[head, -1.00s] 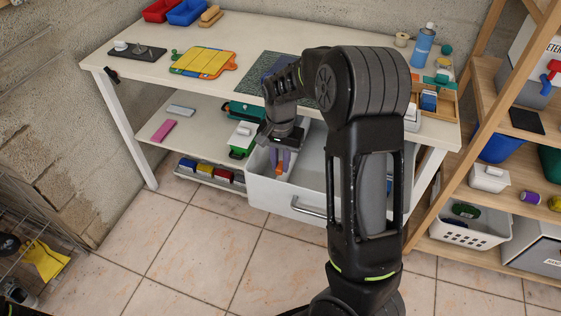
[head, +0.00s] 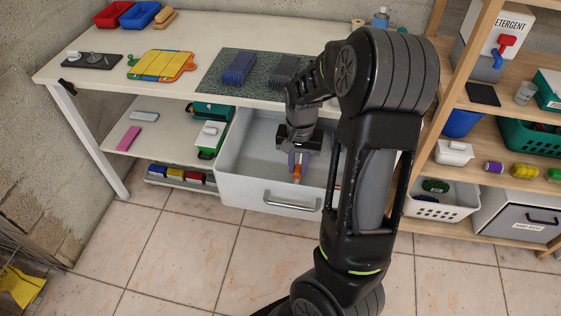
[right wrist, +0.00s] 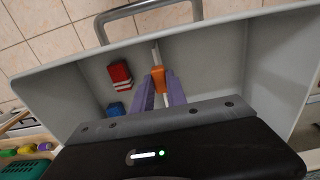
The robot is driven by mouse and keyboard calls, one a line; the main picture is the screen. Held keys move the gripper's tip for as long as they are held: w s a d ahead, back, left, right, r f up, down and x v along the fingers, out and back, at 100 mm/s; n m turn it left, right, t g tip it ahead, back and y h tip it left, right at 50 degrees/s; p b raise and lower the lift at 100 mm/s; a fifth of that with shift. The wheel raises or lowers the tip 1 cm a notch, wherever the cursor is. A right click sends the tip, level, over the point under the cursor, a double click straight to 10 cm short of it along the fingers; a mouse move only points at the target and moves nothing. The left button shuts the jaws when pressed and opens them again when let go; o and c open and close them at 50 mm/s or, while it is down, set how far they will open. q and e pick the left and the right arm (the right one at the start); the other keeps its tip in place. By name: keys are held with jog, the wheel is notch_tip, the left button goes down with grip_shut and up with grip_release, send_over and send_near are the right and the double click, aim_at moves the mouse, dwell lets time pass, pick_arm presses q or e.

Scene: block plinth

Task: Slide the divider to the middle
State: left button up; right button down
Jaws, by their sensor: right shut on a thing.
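A white open drawer (head: 232,190) holds a thin white divider (right wrist: 155,54) with an orange tab (right wrist: 158,78). In the right wrist view the divider meets the drawer's front wall about midway between the side walls. My right gripper (right wrist: 157,88) reaches down into the drawer, its two purple fingers shut on the orange tab. The head view also shows the tab (head: 297,172) below my right gripper (head: 298,160). Much of the divider is hidden by the gripper. My left gripper is not in view.
In the drawer, a red block (right wrist: 120,75) and a blue block (right wrist: 116,109) lie left of the divider in the wrist view. The drawer sticks out below a white tabletop (head: 222,36). A wooden shelf unit (head: 455,75) stands at right; the tiled floor in front is clear.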

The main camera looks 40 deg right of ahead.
jog(key=c, duration=1.3)
grip_release()
jog(key=shift+r, duration=0.15)
notch_tip(320, 180, up, 8)
jog(key=shift+f, duration=0.2)
